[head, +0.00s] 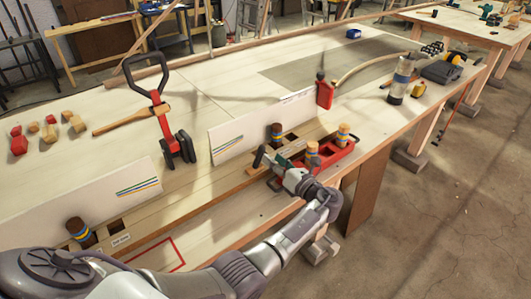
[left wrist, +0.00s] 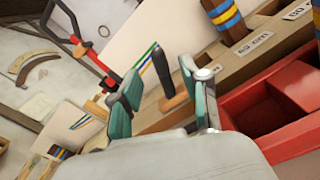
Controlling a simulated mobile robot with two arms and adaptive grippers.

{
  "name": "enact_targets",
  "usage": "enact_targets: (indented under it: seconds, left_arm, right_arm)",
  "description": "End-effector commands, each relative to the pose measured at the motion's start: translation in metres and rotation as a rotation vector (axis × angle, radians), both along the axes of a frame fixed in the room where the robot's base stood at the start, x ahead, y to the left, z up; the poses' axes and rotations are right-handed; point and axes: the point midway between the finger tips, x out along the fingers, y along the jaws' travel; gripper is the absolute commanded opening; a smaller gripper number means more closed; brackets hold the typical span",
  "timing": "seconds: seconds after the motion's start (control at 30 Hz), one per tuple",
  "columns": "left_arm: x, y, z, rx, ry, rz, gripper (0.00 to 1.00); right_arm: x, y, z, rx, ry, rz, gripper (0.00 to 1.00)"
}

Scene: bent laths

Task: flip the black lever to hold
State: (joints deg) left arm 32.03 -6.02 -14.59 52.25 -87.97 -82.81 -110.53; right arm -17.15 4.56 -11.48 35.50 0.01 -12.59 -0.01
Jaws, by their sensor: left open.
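The black lever (head: 259,156) stands up from a small wooden base on the long wooden rail, tilted in the head view. In the left wrist view the black lever (left wrist: 162,70) shows in the gap between my fingertips, with its light wooden foot (left wrist: 174,102) below. My left gripper (head: 277,165) is open, just right of the lever in the head view. Its two teal fingers (left wrist: 165,98) are apart, with nothing held between them. I cannot tell whether either finger touches the lever. No hold marking is readable. My right gripper is not in view.
A red tray (head: 334,161) lies right of the gripper, near striped pegs (head: 343,134). White boards (head: 248,124) stand behind the rail. A red tool with a black handle (head: 160,105) stands farther left. A canister (head: 398,83) is at the right.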

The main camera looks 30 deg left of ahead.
Motion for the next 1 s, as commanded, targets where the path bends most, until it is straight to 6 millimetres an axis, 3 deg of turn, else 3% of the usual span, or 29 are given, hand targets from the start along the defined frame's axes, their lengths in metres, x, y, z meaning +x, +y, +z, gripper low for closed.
enact_targets:
  seconds: [0.1, 0.33, 1.0]
  left_arm:
    - [-0.009, -0.024, -0.001, -0.002, 0.0, -0.001, 0.46]
    - [-0.02, -0.048, 0.0, 0.0, 0.001, -0.001, 0.46]
    - [-0.021, -0.052, 0.0, 0.0, 0.001, 0.0, 0.46]
  right_arm:
    - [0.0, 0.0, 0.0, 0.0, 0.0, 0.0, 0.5]
    - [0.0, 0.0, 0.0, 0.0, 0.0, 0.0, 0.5]
    - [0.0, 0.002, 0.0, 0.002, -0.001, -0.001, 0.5]
